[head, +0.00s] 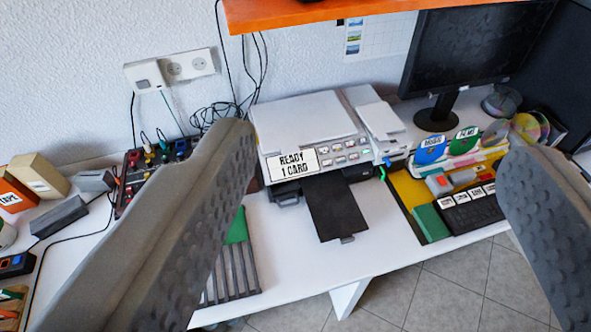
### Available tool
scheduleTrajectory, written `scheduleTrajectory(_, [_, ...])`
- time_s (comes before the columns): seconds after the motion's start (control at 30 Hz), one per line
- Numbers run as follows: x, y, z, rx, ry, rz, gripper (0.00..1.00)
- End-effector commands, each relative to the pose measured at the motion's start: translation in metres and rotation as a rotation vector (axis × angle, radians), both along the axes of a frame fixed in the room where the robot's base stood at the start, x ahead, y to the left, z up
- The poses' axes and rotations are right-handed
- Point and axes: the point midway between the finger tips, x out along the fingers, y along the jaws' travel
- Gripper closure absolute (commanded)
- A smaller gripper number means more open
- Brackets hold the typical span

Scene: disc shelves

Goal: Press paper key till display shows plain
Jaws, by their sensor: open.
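A white printer (300,125) stands at the back of the white desk, its black paper tray (336,205) reaching out in front. Its display (292,163) reads "READY 1 CARD". A panel of several small keys (345,152) lies just right of the display. Their labels are too small to read, so I cannot tell which is the paper key. My gripper (376,152) is open and empty, its two grey fingers wide apart on either side of the printer. The left finger covers part of the desk left of the printer.
A monitor (466,50) stands at the back right. A yellow tray (408,188) with a green block and labelled dark box is right of the paper tray. Boxes (38,175) and a control board with knobs are left. An orange shelf (300,14) hangs above.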

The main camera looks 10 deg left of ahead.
Motion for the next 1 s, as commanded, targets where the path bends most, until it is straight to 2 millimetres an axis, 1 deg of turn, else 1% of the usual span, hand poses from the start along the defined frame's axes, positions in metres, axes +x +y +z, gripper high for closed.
scheduleTrajectory(0.2, [0.0,0.0,0.0,0.0,0.0,0.0,0.31])
scheduleTrajectory(0.27, [0.0,0.0,0.0,0.0,0.0,0.0,0.48])
scheduleTrajectory(0.3, [0.0,0.0,0.0,0.0,0.0,0.0,0.59])
scheduleTrajectory(0.37, [0.0,0.0,0.0,0.0,0.0,0.0,0.75])
scheduleTrajectory(0.4, [0.0,0.0,0.0,0.0,0.0,0.0,0.87])
scheduleTrajectory(0.43, [0.0,0.0,0.0,0.0,0.0,0.0,0.95])
scheduleTrajectory(0.47, [0.0,0.0,0.0,0.0,0.0,0.0,1.0])
scheduleTrajectory(1.0, [0.0,0.0,0.0,0.0,0.0,0.0,1.0])
